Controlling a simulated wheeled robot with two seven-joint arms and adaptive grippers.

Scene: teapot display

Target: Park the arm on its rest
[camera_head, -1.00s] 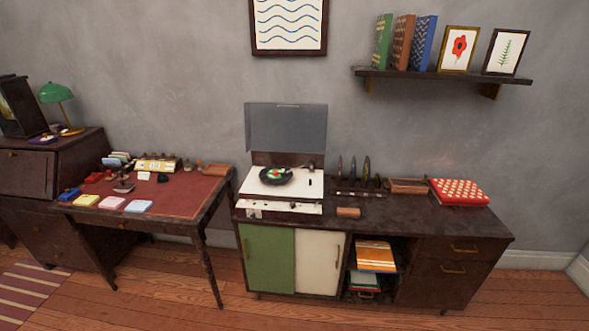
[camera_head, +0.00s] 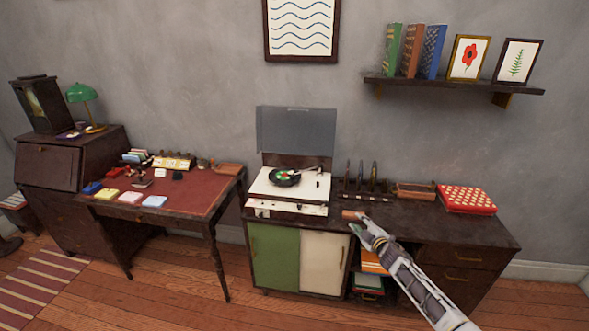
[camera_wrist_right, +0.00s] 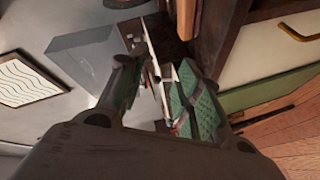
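The record player (camera_head: 262,187) has a white deck and a raised grey lid (camera_head: 297,131), and stands on the left of the dark sideboard. A black record with a green and red label (camera_head: 284,177) lies on it. The small tonearm is near the record's right side; whether it sits on its rest is too small to tell. My right gripper (camera_head: 360,222) is in front of the sideboard, right of and below the player, apart from it. In the right wrist view its fingers (camera_wrist_right: 160,92) are spread and look empty, with the lid (camera_wrist_right: 85,58) beyond. My left gripper is out of view.
A small brown block (camera_head: 349,214) lies near my right gripper's tip. A slotted record stand (camera_head: 362,190), a wooden tray (camera_head: 415,191) and a red spotted box (camera_head: 466,198) stand to the right. A desk (camera_head: 205,197) with small items is at left.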

